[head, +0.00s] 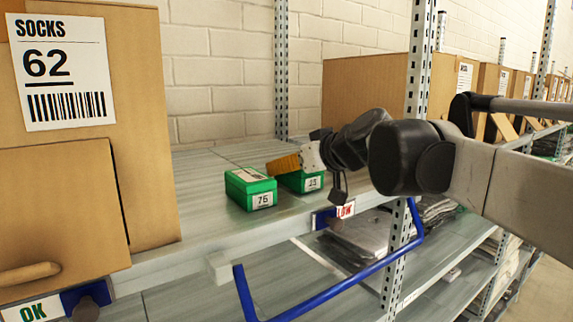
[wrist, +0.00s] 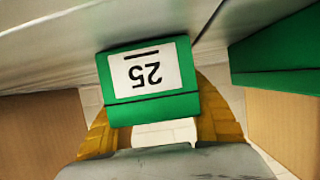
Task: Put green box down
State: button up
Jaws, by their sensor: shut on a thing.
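A green box labelled 25 (wrist: 147,98) is between the yellow fingers of my gripper (head: 285,163), which is shut on it. In the head view the held green box (head: 301,182) is at the shelf surface, partly covered by the fingers; I cannot tell whether its base touches the shelf. A second green box labelled 75 (head: 250,189) sits on the shelf just left of it. In the wrist view this second box (wrist: 280,60) shows at the upper right, with a gap between the two.
A large cardboard box marked SOCKS 62 (head: 140,150) stands on the left of the shelf (head: 200,230). More cardboard boxes (head: 365,95) stand at the right behind a metal upright (head: 419,70). A blue rail (head: 340,285) juts out in front. Bare shelf lies behind the green boxes.

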aim_at(298, 174)
jog(key=shift+f, duration=0.1)
jog(key=o, duration=1.1)
jog(key=shift+o, duration=0.2)
jog(key=shift+s+d+r, duration=0.1)
jog(key=shift+s+r, duration=0.05)
jog(key=shift+r, duration=0.05)
jog(key=b+v, duration=0.2)
jog(key=v, duration=0.9)
jog(key=shift+s+d+r, duration=0.15)
jog(key=shift+s, duration=0.15)
